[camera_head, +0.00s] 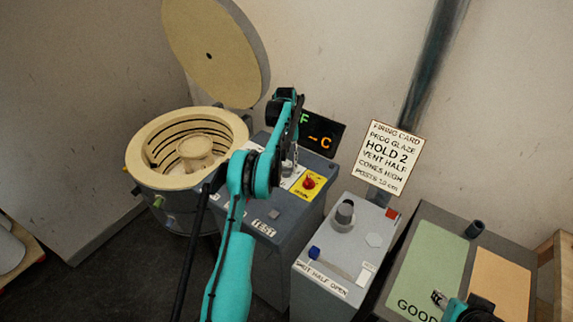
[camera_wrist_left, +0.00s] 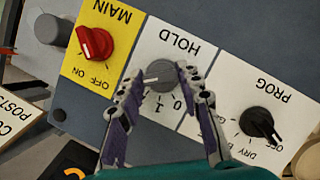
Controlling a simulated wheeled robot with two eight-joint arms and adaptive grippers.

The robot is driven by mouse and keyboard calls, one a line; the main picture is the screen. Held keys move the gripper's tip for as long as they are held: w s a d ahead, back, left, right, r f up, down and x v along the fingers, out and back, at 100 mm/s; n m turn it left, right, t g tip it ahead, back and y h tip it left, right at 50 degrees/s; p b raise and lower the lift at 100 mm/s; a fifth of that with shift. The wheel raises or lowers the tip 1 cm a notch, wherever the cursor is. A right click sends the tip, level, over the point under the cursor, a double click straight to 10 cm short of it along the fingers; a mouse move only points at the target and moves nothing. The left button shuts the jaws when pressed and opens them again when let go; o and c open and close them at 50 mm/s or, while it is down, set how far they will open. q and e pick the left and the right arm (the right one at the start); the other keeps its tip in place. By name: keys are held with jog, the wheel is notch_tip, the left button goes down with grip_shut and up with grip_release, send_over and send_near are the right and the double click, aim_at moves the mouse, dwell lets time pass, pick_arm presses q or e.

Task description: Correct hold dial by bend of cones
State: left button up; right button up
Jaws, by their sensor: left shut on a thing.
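The hold dial (camera_wrist_left: 160,73) is a grey knob on a white HOLD label, seen upside down in the left wrist view. My left gripper (camera_wrist_left: 159,83) is shut on it, one finger on each side. A pale mark shows on the knob's left side; its exact setting is hard to read because the fingers cover part of the scale. In the head view my left gripper (camera_head: 291,163) reaches down onto the control box (camera_head: 265,208) and hides the dial. My right gripper (camera_head: 440,298) shows small over the board marked GOOD (camera_head: 440,255); its jaws are unclear. No cones can be made out.
The red MAIN switch (camera_wrist_left: 95,43) and black PROG dial (camera_wrist_left: 260,121) flank the hold dial. The open kiln (camera_head: 137,160) stands left, its lid (camera_head: 209,56) raised. The firing card (camera_head: 391,157) reads HOLD 2. A grey vent box (camera_head: 320,270) stands right of the control box.

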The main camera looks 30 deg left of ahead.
dwell(0.3)
pick_arm(q)
jog(key=o, duration=1.2)
jog(key=shift+c, duration=0.2)
notch_tip(320, 180, up, 10)
